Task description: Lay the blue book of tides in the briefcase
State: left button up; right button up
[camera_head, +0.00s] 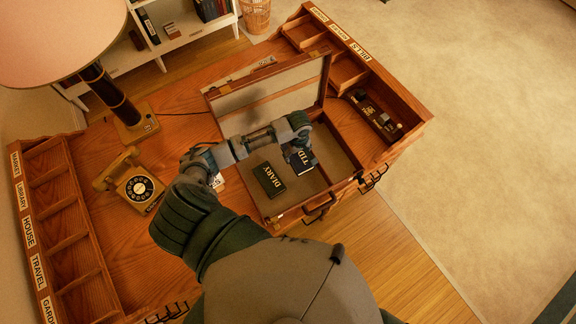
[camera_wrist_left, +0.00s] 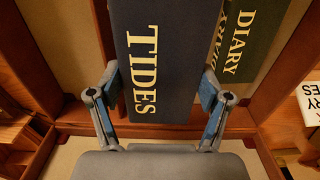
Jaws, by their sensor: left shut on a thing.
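The blue book of tides (camera_head: 302,161), marked TIDES, is between the fingers of my left gripper (camera_head: 298,143), over the inside of the open briefcase (camera_head: 283,212). In the left wrist view the book (camera_wrist_left: 158,60) fills the space between the two blue-padded fingers (camera_wrist_left: 160,95), which are shut on it. I cannot tell whether the book touches the briefcase floor. The gripper and forearm hide part of the book and the briefcase. My right gripper is not in view.
A dark green DIARY (camera_head: 269,179) lies in the briefcase, left of the blue book. The raised lid (camera_head: 265,93) stands behind. A yellow telephone (camera_head: 131,184) and a lamp (camera_head: 112,98) are on the left of the desk. Briefcase floor shows bare towards the right.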

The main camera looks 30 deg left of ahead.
aim_at(297, 154)
pick_arm(q)
jog(key=f, duration=0.7)
jog(key=shift+a+f, duration=0.2)
jog(key=shift+f, duration=0.2)
jog(key=shift+d+f, duration=0.1)
jog(key=shift+f, duration=0.1)
jog(key=shift+f, duration=0.1)
jog(key=o, duration=1.2)
notch_tip(297, 154, up, 12)
jog(key=shift+r, duration=0.15)
jog(key=shift+d, duration=0.1)
